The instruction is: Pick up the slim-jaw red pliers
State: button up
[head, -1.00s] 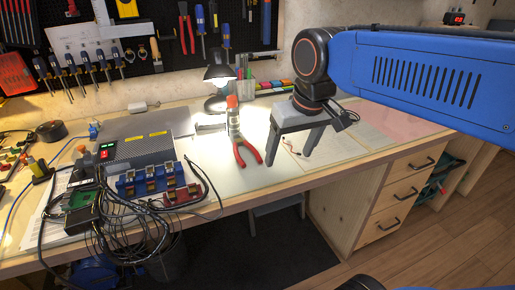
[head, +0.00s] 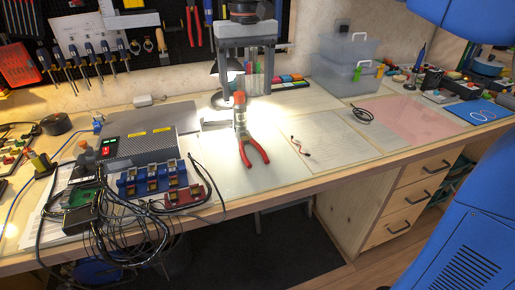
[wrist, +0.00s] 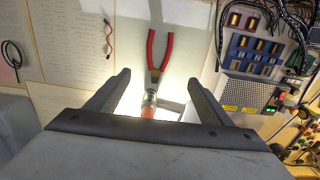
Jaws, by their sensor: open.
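Red-handled pliers (head: 254,150) lie on the bench on a pale sheet, handles toward the front edge; they also show in the wrist view (wrist: 159,50). Their jaws point toward an upright bottle with a red cap (head: 239,98), which partly hides the jaw end. A second red-handled pair (head: 192,27) hangs on the pegboard; its jaws are too small to judge. My gripper (head: 245,91) is open and empty, pointing down above the bench behind the bottle. In the wrist view, the bottle's red cap (wrist: 147,112) is between the fingers, and the lying pliers are beyond the tips.
Blue-and-red modules (head: 155,182) and tangled black cables (head: 125,222) stand left of the lying pliers. A lamp is behind my gripper. Clear plastic boxes (head: 345,62) are at the back right. Papers (head: 325,140) lie flat to the right, with open space above them.

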send_over(251, 151)
jog(key=f, duration=1.2)
jog(key=shift+s+a, duration=0.2)
jog(key=shift+a, duration=0.05)
jog(key=shift+w+d+f, duration=0.1)
jog(key=shift+f, duration=1.2)
jog(key=shift+w+d+f, duration=0.1)
jog(key=shift+f, duration=1.2)
jog(key=c, duration=1.4)
jog(key=shift+r, duration=0.1)
jog(key=shift+c, duration=0.2)
notch_tip(251, 151, up, 10)
